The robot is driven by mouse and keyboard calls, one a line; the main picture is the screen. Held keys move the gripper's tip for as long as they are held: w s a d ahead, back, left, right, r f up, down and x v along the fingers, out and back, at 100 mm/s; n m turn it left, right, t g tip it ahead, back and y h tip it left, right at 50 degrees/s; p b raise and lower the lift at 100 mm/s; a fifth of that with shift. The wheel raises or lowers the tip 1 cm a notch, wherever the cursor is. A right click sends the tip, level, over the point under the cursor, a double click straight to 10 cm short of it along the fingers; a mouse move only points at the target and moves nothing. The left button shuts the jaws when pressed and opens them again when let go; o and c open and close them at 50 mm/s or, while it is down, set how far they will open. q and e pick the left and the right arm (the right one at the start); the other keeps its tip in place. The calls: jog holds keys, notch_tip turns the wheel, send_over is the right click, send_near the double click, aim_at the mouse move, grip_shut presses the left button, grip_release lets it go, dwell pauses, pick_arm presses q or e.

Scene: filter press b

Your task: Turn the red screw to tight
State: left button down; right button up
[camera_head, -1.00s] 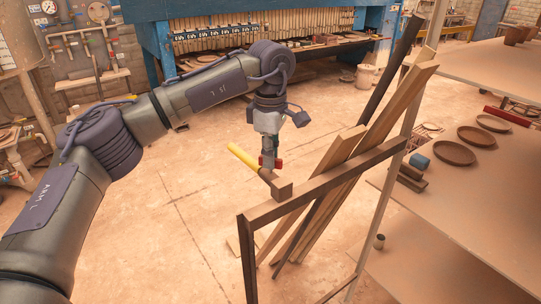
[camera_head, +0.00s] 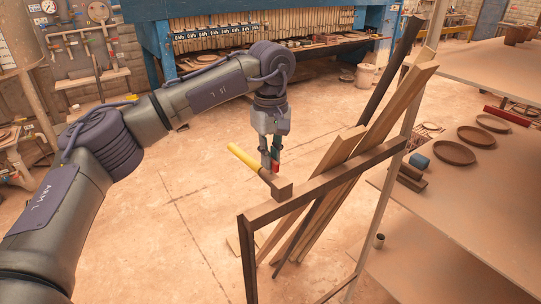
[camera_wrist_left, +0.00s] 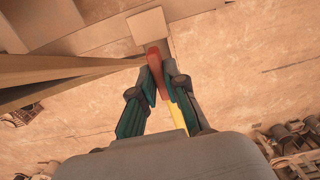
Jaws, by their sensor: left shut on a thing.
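In the left wrist view the red piece (camera_wrist_left: 154,57) is a long bar between the two fingers (camera_wrist_left: 160,75). My left gripper points down and is shut on it; the fingers hide part of it. A yellow bar (camera_head: 243,157) runs up to the left from the brown block (camera_head: 281,188). It shows below the red piece in the wrist view (camera_wrist_left: 178,117). My right gripper is not in view.
A dark metal frame (camera_head: 330,180) with wooden planks (camera_head: 345,150) leaning in it stands just right of the gripper. A table with brown plates (camera_head: 454,152) is farther right. A blue bench (camera_head: 152,37) stands behind. The floor to the left is open.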

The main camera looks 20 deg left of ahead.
pick_arm(q)
jog(key=shift+r, duration=0.15)
jog(key=c, duration=1.2)
grip_release()
notch_tip(320, 180, up, 12)
